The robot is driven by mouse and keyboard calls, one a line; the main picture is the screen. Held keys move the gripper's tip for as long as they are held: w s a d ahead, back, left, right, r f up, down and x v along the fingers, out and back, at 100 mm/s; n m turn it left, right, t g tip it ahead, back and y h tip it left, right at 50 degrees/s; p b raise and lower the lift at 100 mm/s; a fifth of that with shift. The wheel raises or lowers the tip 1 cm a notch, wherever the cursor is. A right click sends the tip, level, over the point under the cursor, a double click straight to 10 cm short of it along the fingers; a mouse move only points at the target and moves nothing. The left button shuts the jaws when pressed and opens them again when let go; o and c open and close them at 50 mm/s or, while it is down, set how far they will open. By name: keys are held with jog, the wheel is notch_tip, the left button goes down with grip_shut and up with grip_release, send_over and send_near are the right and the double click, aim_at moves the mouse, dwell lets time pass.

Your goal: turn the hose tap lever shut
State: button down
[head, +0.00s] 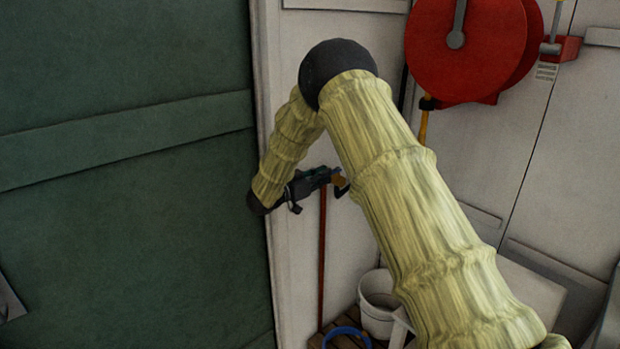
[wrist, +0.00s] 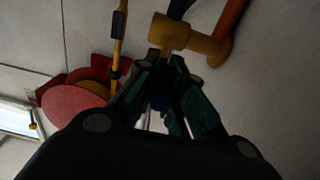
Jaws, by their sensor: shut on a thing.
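The brass-coloured hose tap (wrist: 185,38) fills the top middle of the wrist view. It also shows, small, at my fingertips in the head view (head: 341,181). My gripper (wrist: 166,62) has its fingertips close together right at the tap body; it shows in the head view (head: 332,177) too. A dark blue piece, which looks like the tap lever (wrist: 158,102), lies between the fingers, and they are shut on it. Most of the lever is hidden by the fingers, so I cannot tell its angle.
A red hose reel (head: 480,60) hangs on the pale wall, with a yellow pipe (head: 423,127) below it. A red pipe (head: 322,260) runs down under the tap. A white bucket (head: 377,312) and a blue hose (head: 345,333) are on the floor. A green panel (head: 120,220) stands left.

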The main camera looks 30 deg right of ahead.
jog(key=shift+s+f, duration=0.1)
jog(key=shift+f, duration=0.1)
jog(key=c, duration=1.4)
grip_release()
jog(key=shift+o, duration=0.2)
jog(key=shift+a+r, duration=0.15)
jog(key=shift+a, duration=0.2)
jog(key=v, duration=1.1)
